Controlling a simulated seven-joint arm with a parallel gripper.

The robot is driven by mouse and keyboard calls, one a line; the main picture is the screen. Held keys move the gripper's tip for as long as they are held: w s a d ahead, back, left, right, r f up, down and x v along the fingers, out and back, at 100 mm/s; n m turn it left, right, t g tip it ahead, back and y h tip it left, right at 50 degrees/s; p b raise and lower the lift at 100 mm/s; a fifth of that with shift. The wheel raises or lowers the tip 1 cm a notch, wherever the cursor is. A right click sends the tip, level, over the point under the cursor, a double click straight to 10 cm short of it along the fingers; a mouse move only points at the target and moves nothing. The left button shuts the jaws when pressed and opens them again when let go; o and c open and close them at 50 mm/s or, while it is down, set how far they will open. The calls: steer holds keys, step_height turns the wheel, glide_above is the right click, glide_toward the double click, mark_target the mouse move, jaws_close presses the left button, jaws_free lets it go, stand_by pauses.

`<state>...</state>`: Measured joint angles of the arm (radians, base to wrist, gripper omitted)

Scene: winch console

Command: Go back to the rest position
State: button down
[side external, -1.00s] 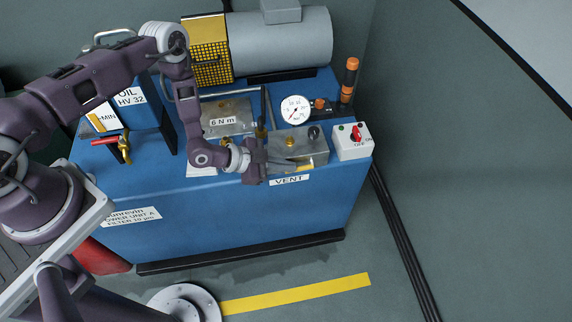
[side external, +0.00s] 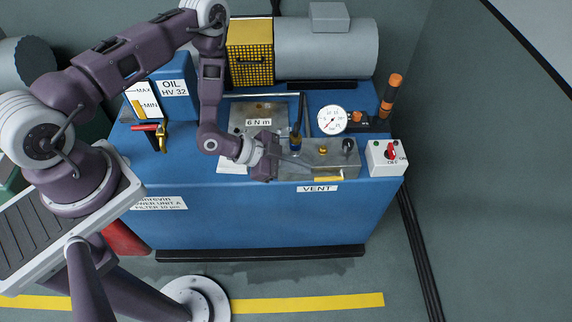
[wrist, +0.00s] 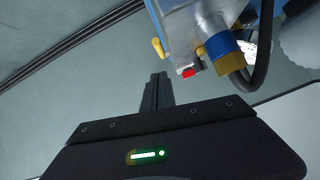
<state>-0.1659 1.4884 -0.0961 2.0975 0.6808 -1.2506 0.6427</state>
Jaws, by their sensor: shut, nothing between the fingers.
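My gripper (side external: 304,164) is at the front left of the grey metal valve block (side external: 342,171), above the blue console (side external: 270,215). Its fingers point right across the block's left part in the side view; I cannot tell whether they touch it. In the wrist view the fingers (wrist: 155,84) are together, with nothing between them. The block (wrist: 180,20) shows beyond them there, with a blue-and-brass fitting (wrist: 222,50), a red part (wrist: 188,72) and a small yellow knob (wrist: 158,47).
A pressure gauge (side external: 332,119), an orange-topped post (side external: 391,92) and a white box with a red switch (side external: 386,158) stand to the right. The oil tank (side external: 175,88) and a red-handled brass valve (side external: 160,137) are left. A motor (side external: 325,48) stands behind. Floor in front is mostly clear.

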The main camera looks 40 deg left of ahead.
steer(key=w+a+r+n+y, duration=0.15)
steer(key=a+r, duration=0.25)
steer(key=r, duration=0.4)
steer(key=a+r+n+g+y, duration=0.1)
steer(key=a+r+y, duration=0.2)
steer(key=a+r, duration=0.3)
steer(key=a+r+n+y, duration=0.1)
steer(key=a+r+y, duration=0.2)
steer(key=r, duration=0.6)
steer(key=s+r+n+g+y, duration=0.1)
steer(key=s+r+n, duration=0.4)
steer(key=s+r, duration=0.7)
steer(key=s+d+r+n, duration=0.2)
steer(key=s+r, duration=0.1)
steer(key=s, duration=1)
steer(key=shift+s+d+g+h, duration=0.2)
steer(key=shift+g+h, duration=0.2)
steer(key=shift+h, duration=0.05)
